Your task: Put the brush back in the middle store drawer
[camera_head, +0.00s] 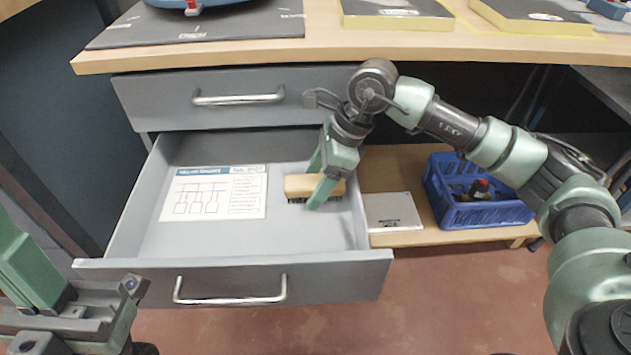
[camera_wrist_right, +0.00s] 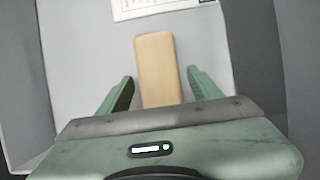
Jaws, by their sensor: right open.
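The brush (camera_head: 300,186), with a tan wooden back and dark bristles, lies in the open grey drawer (camera_head: 240,262) under the bench, near its right wall. My right gripper (camera_head: 322,187) is at the brush inside the drawer. In the right wrist view the brush (camera_wrist_right: 158,70) lies between the two green fingers (camera_wrist_right: 160,88), with a gap on each side, so the gripper is open around it. My left gripper (camera_head: 60,318) shows only in part at the lower left, away from the drawer; its fingertips are not clear.
A printed sheet (camera_head: 214,192) lies in the drawer left of the brush. A closed drawer (camera_head: 235,97) sits above. A blue crate (camera_head: 474,205) and a white flat box (camera_head: 391,213) stand on the low shelf at right. The wooden bench top (camera_head: 330,47) overhangs behind.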

